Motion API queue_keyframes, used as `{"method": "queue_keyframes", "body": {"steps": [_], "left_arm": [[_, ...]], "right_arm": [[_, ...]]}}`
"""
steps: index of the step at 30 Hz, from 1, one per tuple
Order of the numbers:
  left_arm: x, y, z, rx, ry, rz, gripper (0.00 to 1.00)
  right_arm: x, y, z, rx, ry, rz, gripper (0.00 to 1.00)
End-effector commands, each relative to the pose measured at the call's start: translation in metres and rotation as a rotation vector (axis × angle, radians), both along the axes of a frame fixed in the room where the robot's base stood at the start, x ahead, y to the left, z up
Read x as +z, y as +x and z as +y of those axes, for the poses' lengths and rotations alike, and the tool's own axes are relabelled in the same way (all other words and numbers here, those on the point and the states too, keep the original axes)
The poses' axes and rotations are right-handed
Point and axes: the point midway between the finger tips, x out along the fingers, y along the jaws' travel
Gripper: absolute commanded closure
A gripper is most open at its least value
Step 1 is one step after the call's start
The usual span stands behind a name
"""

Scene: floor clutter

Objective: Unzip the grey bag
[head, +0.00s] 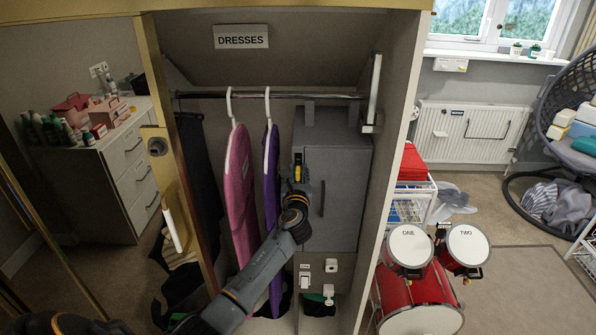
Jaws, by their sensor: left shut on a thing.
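The grey bag (347,205) is a box-shaped bag hanging by straps from the rail inside the open wardrobe. A dark upright handle shows on its front. My left arm reaches up from the bottom left, and my left gripper (298,172) is at the upper left edge of the bag's front. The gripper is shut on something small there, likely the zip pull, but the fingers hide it. The zip line is too fine to make out. My right gripper is not in view.
A pink garment bag (239,190) and a purple one (271,200) hang just left of the grey bag. The wardrobe's right wall (385,180) stands close on its right. A red drum set (418,295) is outside at right. Switches (304,280) sit below the bag.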

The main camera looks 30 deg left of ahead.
Motion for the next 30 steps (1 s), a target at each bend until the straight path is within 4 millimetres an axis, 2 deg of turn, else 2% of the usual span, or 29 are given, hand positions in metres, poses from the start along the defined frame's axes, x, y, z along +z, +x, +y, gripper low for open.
{"method": "queue_keyframes", "body": {"steps": [1, 12, 18, 24, 30], "left_arm": [[-0.023, 0.000, 0.000, 0.000, 0.002, 0.004, 1.00], [-0.147, 0.000, 0.000, 0.000, 0.004, 0.005, 1.00], [-0.205, 0.000, 0.000, -0.001, 0.001, 0.004, 1.00], [-0.244, 0.000, 0.000, 0.000, 0.001, 0.003, 1.00], [-0.262, 0.000, 0.000, 0.000, 0.001, 0.003, 1.00]], "right_arm": [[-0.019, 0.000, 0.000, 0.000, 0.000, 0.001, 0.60], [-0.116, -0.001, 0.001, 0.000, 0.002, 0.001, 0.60], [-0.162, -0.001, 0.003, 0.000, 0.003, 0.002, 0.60], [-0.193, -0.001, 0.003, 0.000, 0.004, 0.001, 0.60], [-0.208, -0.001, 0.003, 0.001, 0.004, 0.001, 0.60]]}}
